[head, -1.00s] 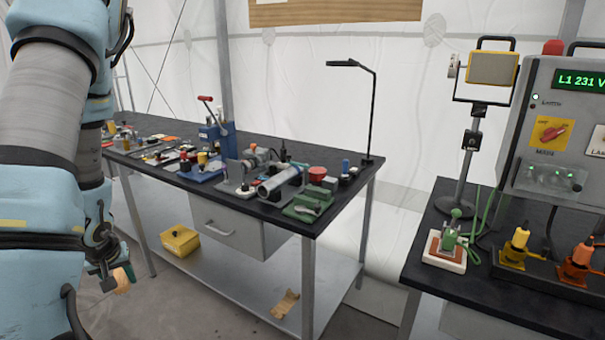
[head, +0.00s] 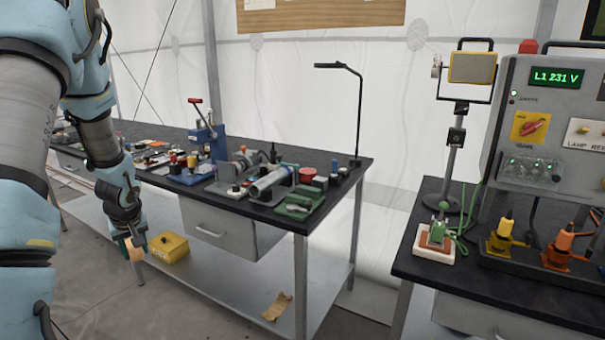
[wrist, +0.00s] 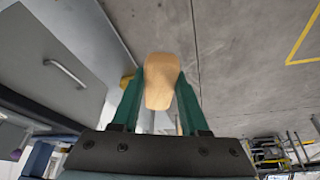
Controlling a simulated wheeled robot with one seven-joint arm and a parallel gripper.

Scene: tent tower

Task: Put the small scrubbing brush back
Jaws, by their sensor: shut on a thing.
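My gripper (wrist: 160,88) is shut on a tan, wooden-looking block, which I take to be the small scrubbing brush (wrist: 159,75). In the wrist view the block sits between two green fingers, and no bristles show. In the head view my gripper (head: 136,242) hangs at the left, below the level of the bench top and in front of the bench, and the brush (head: 134,249) shows as a small tan patch there. The brush is clear of the floor and the bench.
A dark workbench (head: 335,180) is crowded with tools, a blue press and a lamp. A yellow box (head: 169,247) and brown scrap (head: 277,306) lie on its lower shelf. At right, a second table (head: 415,265) holds a control panel (head: 540,105), plugs and a work light.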

